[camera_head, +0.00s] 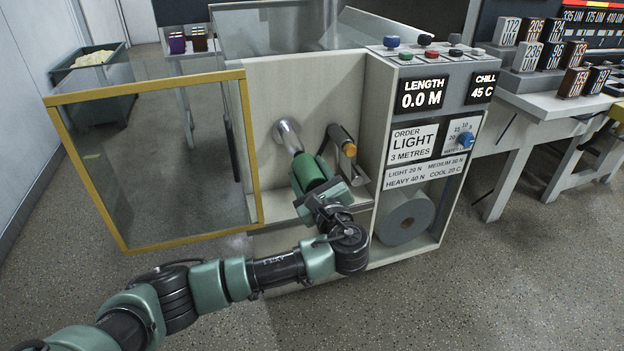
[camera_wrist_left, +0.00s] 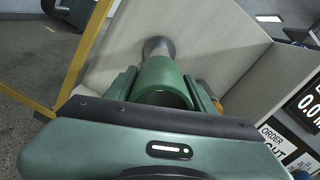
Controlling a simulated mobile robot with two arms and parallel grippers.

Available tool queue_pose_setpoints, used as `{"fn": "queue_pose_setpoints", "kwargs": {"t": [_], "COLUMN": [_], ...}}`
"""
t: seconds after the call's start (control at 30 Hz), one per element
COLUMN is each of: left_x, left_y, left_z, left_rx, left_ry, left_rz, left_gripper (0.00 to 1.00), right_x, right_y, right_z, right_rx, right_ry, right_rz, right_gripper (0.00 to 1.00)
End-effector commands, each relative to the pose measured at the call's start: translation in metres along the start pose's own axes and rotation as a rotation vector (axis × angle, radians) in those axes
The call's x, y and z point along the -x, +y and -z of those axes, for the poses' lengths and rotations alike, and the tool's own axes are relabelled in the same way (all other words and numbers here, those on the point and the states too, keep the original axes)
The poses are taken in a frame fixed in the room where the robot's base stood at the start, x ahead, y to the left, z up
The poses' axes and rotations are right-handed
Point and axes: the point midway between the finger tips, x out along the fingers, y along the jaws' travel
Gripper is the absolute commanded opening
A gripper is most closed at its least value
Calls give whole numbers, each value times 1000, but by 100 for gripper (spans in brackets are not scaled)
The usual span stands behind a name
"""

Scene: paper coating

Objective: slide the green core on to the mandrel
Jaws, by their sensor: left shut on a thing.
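The green core (camera_head: 308,170) is a hollow tube held in front of the machine's pale panel. My left gripper (camera_head: 322,194) is shut on it, with a finger on each side in the left wrist view (camera_wrist_left: 161,88). The core (camera_wrist_left: 162,72) shows its open near end there. The grey metal mandrel (camera_head: 287,137) sticks out of the panel and lines up with the core's far end; it also shows in the left wrist view (camera_wrist_left: 157,46). The core hides the mandrel's tip, so I cannot tell how far it is around it. My right gripper is not in view.
A dark roller with an orange end (camera_head: 343,143) stands close right of the core. A yellow-framed glass door (camera_head: 257,170) stands open at left. A grey paper roll (camera_head: 404,216) sits in the lower bay. The control panel (camera_head: 430,98) is at right.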

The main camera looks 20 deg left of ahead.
Motion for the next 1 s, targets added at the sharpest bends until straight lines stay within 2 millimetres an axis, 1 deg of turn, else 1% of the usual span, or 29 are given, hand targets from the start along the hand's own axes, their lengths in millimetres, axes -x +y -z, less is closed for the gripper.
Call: {"fn": "queue_pose_setpoints", "kwargs": {"t": [0.1,0.3,1.0], "left_x": [-10,-20,-21], "left_y": [0,0,0], "left_z": [0,0,0], "left_rx": [0,1,1], "left_ry": [-2,-1,0], "left_rz": [-1,0,0], "left_gripper": [15,15,15], "right_x": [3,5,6], "right_y": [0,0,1], "right_z": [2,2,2], "right_rx": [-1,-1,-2], "right_ry": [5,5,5], "right_rz": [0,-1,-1], "right_gripper": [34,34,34]}}
